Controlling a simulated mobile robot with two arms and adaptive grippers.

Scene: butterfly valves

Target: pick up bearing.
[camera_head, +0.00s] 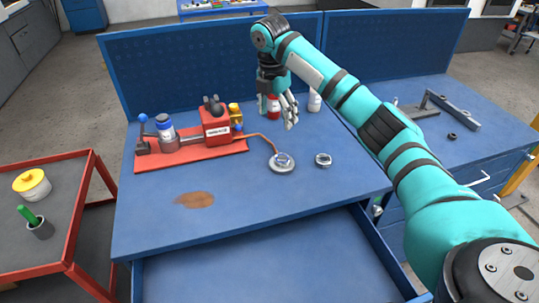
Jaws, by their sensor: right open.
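A small silver ring that looks like a bearing (323,160) lies on the blue workbench, right of the middle. A second silver ring (283,159) sits on a round light disc (281,167) just left of it; I cannot tell for sure which one is the bearing. My right gripper (291,118) hangs fingers down above the bench, behind both rings and apart from them. It is open with nothing visible between its fingers. My left gripper is not in view.
A red device (215,128) on a red tray (180,154) stands at left, its cord running to the disc. A red container (273,107) and a white bottle (314,101) stand behind the gripper. An open drawer (270,265) is in front. The bench front is mostly clear.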

